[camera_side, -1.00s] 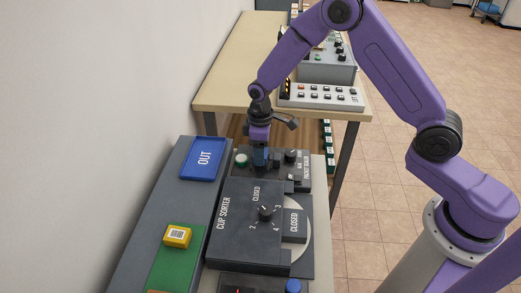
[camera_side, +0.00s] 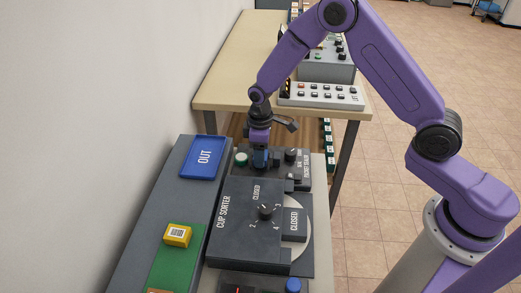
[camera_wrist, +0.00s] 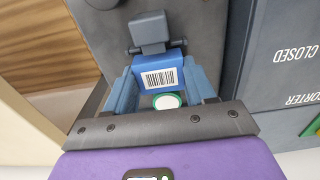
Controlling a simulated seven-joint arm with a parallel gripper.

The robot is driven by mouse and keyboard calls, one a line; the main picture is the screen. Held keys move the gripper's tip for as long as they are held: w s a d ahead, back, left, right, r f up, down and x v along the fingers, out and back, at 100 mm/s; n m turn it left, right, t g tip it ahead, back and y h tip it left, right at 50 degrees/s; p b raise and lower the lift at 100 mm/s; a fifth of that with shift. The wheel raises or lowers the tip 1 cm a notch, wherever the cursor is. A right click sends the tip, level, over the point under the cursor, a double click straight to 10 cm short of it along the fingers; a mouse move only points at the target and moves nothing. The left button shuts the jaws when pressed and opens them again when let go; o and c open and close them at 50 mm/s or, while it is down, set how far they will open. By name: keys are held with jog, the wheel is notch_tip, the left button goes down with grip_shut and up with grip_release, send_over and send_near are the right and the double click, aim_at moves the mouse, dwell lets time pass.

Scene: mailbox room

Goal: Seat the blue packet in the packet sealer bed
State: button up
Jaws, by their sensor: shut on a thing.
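The blue packet (camera_wrist: 160,76) has a white barcode label and shows in the wrist view between my fingers. My gripper (camera_wrist: 161,84) is shut on it, with one blue-grey finger on each side. In the side view my gripper (camera_side: 260,162) points down at the dark packet sealer (camera_side: 299,170). The sealer also shows in the wrist view (camera_wrist: 105,28), where a grey hinged block (camera_wrist: 150,32) stands at the packet's far edge. The sealer bed and the packet's underside are hidden, so I cannot tell whether the packet touches the bed.
A green-ringed white button (camera_wrist: 167,101) lies just below the packet in the wrist view. The cup sorter (camera_side: 240,235) stands in front of the sealer. A blue OUT tray (camera_side: 204,158) and a yellow packet (camera_side: 177,236) on a green pad are at left.

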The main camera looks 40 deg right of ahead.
jog(key=shift+f, duration=0.45)
jog(key=o, duration=1.4)
jog(key=shift+c, duration=0.2)
jog(key=shift+r, duration=0.1)
jog(key=shift+r, duration=2.85)
